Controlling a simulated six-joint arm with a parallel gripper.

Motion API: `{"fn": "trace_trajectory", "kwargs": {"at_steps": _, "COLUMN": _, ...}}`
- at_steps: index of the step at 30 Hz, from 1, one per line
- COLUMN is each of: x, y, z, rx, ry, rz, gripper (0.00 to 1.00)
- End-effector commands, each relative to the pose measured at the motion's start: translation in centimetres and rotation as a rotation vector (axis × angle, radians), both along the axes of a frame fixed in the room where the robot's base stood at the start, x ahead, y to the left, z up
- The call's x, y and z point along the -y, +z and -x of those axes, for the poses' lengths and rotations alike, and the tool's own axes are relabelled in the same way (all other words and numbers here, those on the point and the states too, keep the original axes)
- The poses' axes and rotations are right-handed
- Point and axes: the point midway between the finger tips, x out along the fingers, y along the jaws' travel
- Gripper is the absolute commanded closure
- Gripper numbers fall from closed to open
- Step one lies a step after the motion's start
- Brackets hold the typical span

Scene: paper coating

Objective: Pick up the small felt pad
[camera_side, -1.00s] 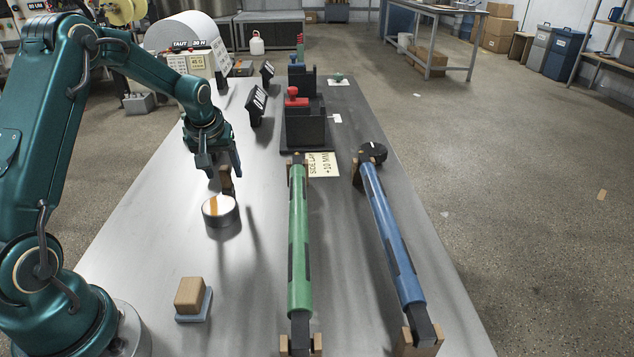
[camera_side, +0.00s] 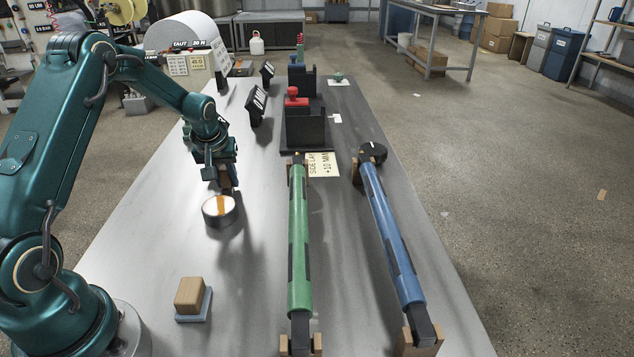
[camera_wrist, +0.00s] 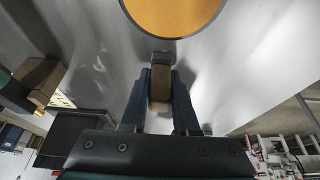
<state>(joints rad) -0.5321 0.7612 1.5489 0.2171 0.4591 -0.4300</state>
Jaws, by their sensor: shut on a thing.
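My gripper (camera_side: 222,176) is shut on a small felt pad (camera_wrist: 160,88), a narrow brown wooden block with a grey end. The two dark fingers grip its sides in the wrist view, and the grey end points away from the gripper. In the side view the held pad (camera_side: 227,183) is mostly hidden by the fingers and hangs beside the far rim of a round dish. I cannot tell if it touches the table. A larger wooden block on a blue-grey pad (camera_side: 193,298) rests on the table nearer the camera.
The round dish (camera_side: 219,211) holds something orange. A green roller (camera_side: 299,240) and a blue roller (camera_side: 392,240) lie on supports to the right. A dark stand with a red knob (camera_side: 304,125) is behind. The tabletop between the dish and the larger block is clear.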

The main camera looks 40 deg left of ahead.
Motion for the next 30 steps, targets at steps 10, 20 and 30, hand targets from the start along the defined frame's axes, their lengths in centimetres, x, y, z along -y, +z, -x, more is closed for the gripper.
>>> {"fn": "trace_trajectory", "kwargs": {"at_steps": 10, "x": -0.1, "y": 1.3, "z": -0.1, "rx": 0.003, "ry": 0.001, "rz": -0.003, "gripper": 1.00}}
{"fn": "trace_trajectory", "kwargs": {"at_steps": 20, "x": -2.0, "y": 6.3, "z": 3.2, "rx": 0.003, "ry": 0.009, "rz": -0.002, "gripper": 1.00}}
{"fn": "trace_trajectory", "kwargs": {"at_steps": 30, "x": -5.3, "y": 10.1, "z": 8.6, "rx": 0.002, "ry": 0.006, "rz": -0.001, "gripper": 1.00}}
